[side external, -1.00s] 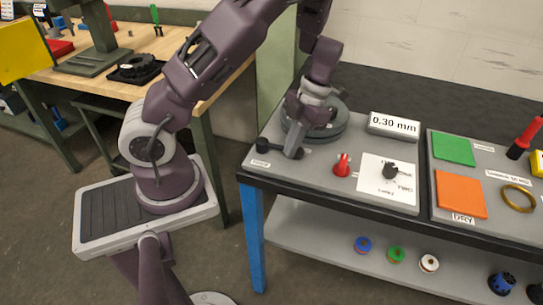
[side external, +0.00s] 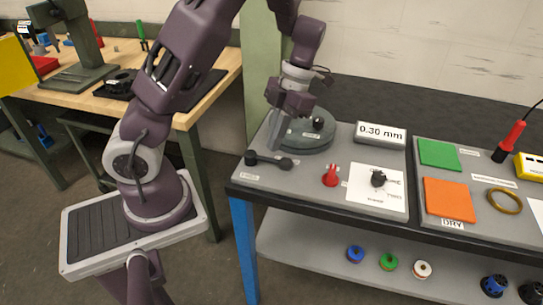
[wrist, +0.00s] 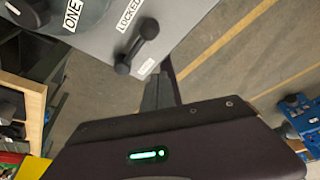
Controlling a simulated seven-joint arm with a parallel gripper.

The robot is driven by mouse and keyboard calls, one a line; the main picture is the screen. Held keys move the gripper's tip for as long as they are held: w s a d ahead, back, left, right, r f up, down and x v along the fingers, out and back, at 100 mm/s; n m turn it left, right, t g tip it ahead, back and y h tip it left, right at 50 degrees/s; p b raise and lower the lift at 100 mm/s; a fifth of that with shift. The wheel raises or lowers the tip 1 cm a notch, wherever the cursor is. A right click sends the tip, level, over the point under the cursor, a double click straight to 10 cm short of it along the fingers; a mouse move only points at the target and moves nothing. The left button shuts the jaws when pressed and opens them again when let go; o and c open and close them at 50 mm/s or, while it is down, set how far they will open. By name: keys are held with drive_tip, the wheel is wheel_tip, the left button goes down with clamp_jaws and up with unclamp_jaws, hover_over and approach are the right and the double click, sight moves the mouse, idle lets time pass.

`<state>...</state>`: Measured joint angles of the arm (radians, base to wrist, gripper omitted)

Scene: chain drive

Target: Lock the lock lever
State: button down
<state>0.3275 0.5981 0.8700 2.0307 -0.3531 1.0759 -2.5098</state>
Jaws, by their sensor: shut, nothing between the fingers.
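The lock lever (side external: 268,161) is a short dark bar with a raised black knob at its left end and a rounded right end. It lies flat near the left front corner of the grey panel. In the wrist view the lever (wrist: 137,47) lies between a "LOCKED" label (wrist: 130,14) and a smaller label (wrist: 147,66) near the panel edge. My gripper (side external: 273,146) is shut and empty, pointing down just behind the lever, in front of the grey disc. Its fingers also show in the wrist view (wrist: 157,93). Whether it touches the lever I cannot tell.
The round grey disc (side external: 300,146) with a black knob stands behind my gripper. To the right are a red part (side external: 331,175), a white card (side external: 372,197) with a black knob, and the "0.30 mm" sign (side external: 380,133). Panel space between lever and red part is clear.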

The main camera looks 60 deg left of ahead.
drive_tip(key=shift+v, duration=1.8)
drive_tip(key=s+d+r+n+t, duration=0.4)
drive_tip(key=s+d+r+n, duration=0.1)
drive_tip(key=n, duration=1.2)
drive_tip(key=s+d+r+n+t, duration=0.5)
drive_tip(key=s+r+n, duration=0.2)
drive_tip(key=n, duration=1)
drive_tip(key=shift+s+n+t, duration=0.3)
drive_tip(key=shift+s, duration=0.8)
